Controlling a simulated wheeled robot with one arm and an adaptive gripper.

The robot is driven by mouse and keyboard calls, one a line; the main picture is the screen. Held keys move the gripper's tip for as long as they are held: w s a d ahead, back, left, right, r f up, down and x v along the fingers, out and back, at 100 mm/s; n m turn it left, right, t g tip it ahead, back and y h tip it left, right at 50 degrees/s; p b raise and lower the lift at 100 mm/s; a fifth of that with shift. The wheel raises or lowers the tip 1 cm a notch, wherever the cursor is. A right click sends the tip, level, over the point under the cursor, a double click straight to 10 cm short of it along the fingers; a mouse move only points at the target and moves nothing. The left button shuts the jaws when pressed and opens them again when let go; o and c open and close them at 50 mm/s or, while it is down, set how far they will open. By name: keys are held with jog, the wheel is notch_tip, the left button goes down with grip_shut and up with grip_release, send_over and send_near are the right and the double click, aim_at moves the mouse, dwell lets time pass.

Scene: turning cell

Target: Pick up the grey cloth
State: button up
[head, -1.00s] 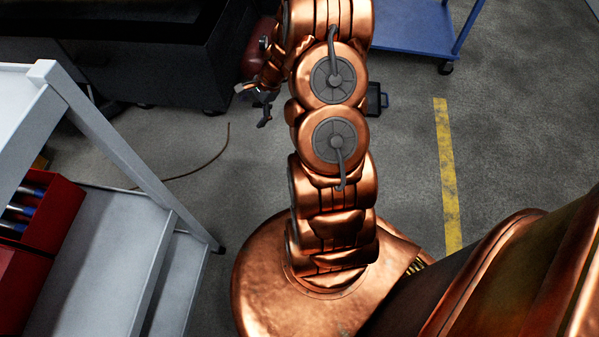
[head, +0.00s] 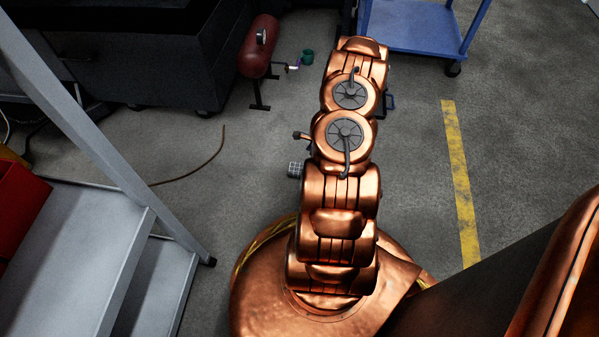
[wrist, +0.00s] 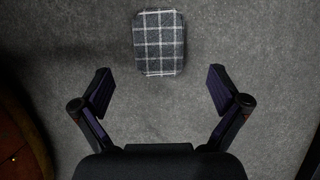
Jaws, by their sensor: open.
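The grey cloth (wrist: 159,42) shows in the wrist view at the top centre, a folded dark grey and white checked rectangle lying flat on the concrete floor. My gripper (wrist: 160,78) is open and empty. Its fingers are spread to the left and right of the cloth's near edge, not touching it. In the head view a small checked patch of the cloth (head: 295,170) shows just left of my arm. My arm hides the rest of it, and my gripper cannot be made out there.
A grey shelf cart (head: 100,230) stands at the left, with a red bin (head: 22,212). A red tank (head: 258,48) and a green cup (head: 308,56) are at the back. A blue cart (head: 410,28) is at the back right. A cable (head: 195,170) lies on the floor.

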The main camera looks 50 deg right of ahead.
aim_at(301, 168)
jog(key=shift+b+x, duration=1.8)
jog(key=shift+x, duration=1.45)
jog(key=shift+w+a, duration=0.1)
jog(key=shift+f, duration=0.2)
jog(key=c, duration=1.3)
jog(key=shift+c, duration=0.2)
jog(key=shift+r, duration=0.1)
